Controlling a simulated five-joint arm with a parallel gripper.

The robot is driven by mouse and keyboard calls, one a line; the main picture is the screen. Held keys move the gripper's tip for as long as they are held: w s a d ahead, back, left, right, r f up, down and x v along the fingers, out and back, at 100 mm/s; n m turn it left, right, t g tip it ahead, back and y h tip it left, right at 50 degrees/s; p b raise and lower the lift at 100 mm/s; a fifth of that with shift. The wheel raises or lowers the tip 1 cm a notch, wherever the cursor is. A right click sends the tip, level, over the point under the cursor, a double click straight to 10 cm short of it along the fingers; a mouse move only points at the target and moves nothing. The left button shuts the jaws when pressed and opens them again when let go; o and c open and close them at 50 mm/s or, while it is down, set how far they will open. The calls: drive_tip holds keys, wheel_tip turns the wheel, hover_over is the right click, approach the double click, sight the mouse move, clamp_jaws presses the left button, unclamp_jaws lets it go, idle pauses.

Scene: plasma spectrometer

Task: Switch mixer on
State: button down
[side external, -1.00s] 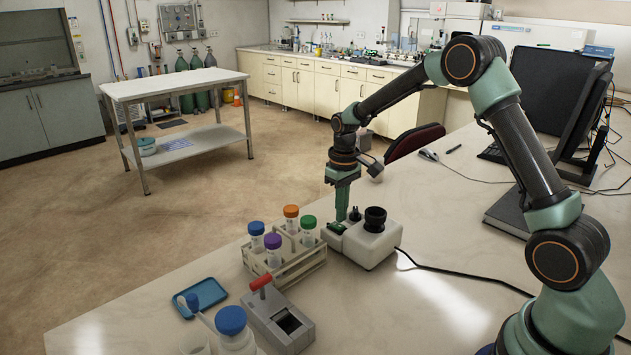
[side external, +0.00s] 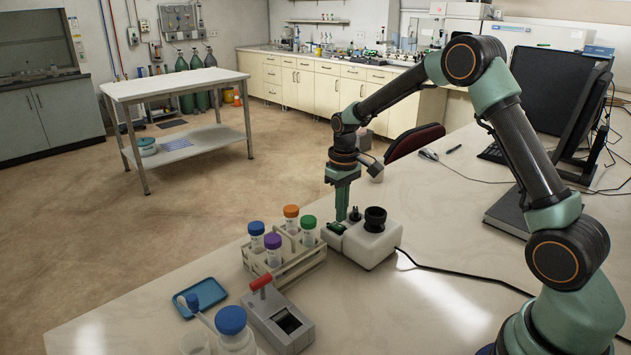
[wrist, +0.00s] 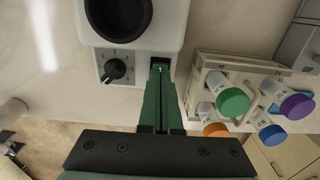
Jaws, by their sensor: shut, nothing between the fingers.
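The mixer (side external: 370,246) is a white box with a black round cup (side external: 375,219) on top. My gripper (side external: 340,219) points straight down over the switch end of the mixer. In the wrist view my gripper's fingertips (wrist: 161,72) are together, empty, and at the switch. They cover part of it, so I cannot tell if they touch it or which way it is tipped.
A rack (side external: 308,266) of tubes with orange, green, blue and purple caps stands left of the mixer, close to my gripper. A grey device with a red handle (side external: 261,282) and a blue tray (side external: 207,294) lie nearer the front. A black cable (side external: 465,275) runs right.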

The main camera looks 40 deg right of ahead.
sight(341, 227)
drive_tip(key=shift+f, duration=1)
idle(1.2)
drive_tip(key=shift+r, duration=3.5)
drive_tip(key=s+a+r+t, duration=0.3)
drive_tip(key=s+a+r, duration=0.2)
drive_tip(key=s+r, duration=0.4)
drive_tip(key=s+a+r+t, duration=0.2)
drive_tip(key=s+a, duration=0.1)
drive_tip(key=s, duration=0.6)
drive_tip(key=shift+s+a+r+t, duration=0.2)
drive_tip(key=shift+a+r+t, duration=0.05)
drive_tip(key=shift+r+t, duration=0.05)
